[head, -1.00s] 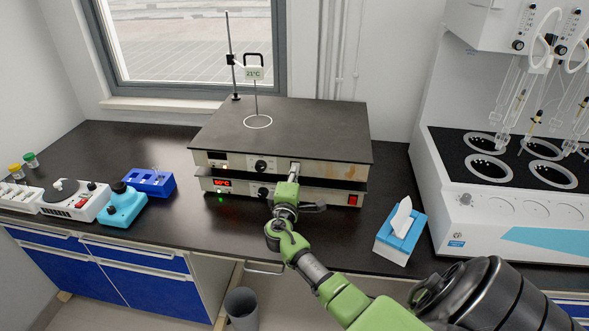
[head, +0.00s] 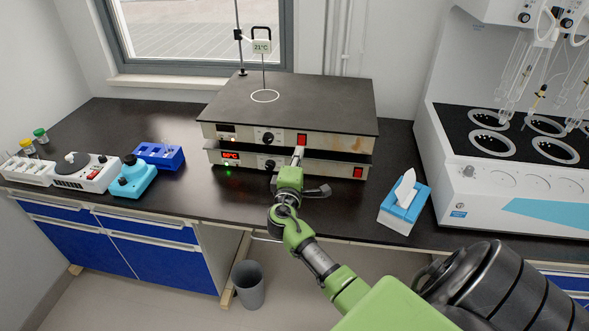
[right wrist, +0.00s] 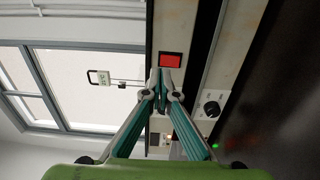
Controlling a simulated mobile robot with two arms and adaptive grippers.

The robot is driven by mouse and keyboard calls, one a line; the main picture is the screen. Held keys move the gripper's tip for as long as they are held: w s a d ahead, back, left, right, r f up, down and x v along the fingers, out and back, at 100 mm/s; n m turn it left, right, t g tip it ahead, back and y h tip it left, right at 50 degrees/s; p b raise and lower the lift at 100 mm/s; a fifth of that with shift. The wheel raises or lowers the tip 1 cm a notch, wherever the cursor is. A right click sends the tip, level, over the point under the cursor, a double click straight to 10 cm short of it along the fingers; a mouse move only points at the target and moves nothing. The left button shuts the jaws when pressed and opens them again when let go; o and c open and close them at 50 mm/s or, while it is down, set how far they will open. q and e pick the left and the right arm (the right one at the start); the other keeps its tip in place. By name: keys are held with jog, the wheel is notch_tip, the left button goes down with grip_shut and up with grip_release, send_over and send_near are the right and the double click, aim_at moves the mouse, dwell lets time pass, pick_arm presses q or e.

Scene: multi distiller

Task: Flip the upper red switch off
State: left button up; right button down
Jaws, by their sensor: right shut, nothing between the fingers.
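The upper red switch (head: 302,139) is on the front of the upper hotplate (head: 330,146). It also shows as a bright red rectangle in the right wrist view (right wrist: 171,60). My right gripper (head: 298,153) is shut and empty, with its tips just below the switch in the head view. In the right wrist view the closed fingertips (right wrist: 166,74) are right at the switch's edge; I cannot tell whether they touch it. The upper display (head: 226,129) looks dark. My left gripper is not in view.
The lower hotplate (head: 320,170) has a lit red display (head: 231,155) and its own red switch (head: 358,172). A tissue box (head: 405,205) stands to the right on the dark bench. Small devices and a blue rack (head: 160,155) stand at the left. A stand rod rises behind the hotplates.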

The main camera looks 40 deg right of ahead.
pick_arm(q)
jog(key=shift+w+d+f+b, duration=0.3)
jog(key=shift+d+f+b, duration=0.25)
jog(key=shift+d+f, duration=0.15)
pick_arm(e)
jog(key=r+v, duration=0.1)
jog(key=v, duration=0.6)
jog(key=shift+r, duration=0.15)
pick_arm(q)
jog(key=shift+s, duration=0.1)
